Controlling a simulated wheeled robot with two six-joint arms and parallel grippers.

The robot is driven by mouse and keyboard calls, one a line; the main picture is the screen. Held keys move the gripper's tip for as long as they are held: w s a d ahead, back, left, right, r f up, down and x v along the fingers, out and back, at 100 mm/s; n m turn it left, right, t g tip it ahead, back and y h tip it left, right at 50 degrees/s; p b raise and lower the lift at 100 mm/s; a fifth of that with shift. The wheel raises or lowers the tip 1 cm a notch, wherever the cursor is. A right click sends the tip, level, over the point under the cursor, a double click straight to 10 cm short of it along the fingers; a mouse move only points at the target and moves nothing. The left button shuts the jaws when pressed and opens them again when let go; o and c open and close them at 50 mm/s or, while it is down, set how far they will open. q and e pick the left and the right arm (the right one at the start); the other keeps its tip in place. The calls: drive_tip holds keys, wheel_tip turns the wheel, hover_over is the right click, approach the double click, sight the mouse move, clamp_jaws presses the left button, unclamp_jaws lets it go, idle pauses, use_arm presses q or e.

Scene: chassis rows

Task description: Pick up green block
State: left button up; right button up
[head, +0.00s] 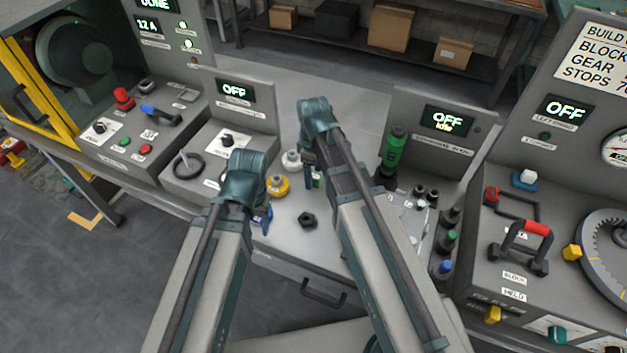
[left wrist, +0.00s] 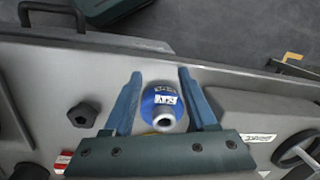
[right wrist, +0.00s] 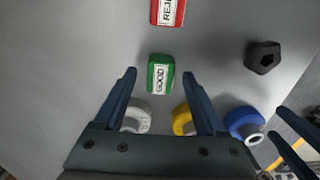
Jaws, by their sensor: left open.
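The green block (right wrist: 160,73), labelled GOOD, lies on the grey bench top in the right wrist view. In the head view only a small part of the green block (head: 316,181) shows beside my right arm. My right gripper (head: 309,170) is open above the bench. In the right wrist view the block sits between the fingertips (right wrist: 159,74), with a gap on each side. My left gripper (head: 262,215) is open. In the left wrist view its fingers (left wrist: 159,75) stand on either side of a blue round part (left wrist: 162,104); I cannot tell whether they touch it.
A red block (right wrist: 168,10) labelled REJ lies beyond the green one. A black hex nut (head: 307,220), a yellow round part (head: 278,186) and a white round part (head: 291,160) are close by. A green bottle (head: 393,150) stands to the right. My left gripper is close to the right one.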

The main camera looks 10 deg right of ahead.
clamp_jaws()
idle(0.3)
use_arm(q)
wheel_tip(320, 180, up, 10)
drive_tip(key=p, duration=1)
use_arm(e)
wheel_tip(320, 180, up, 10)
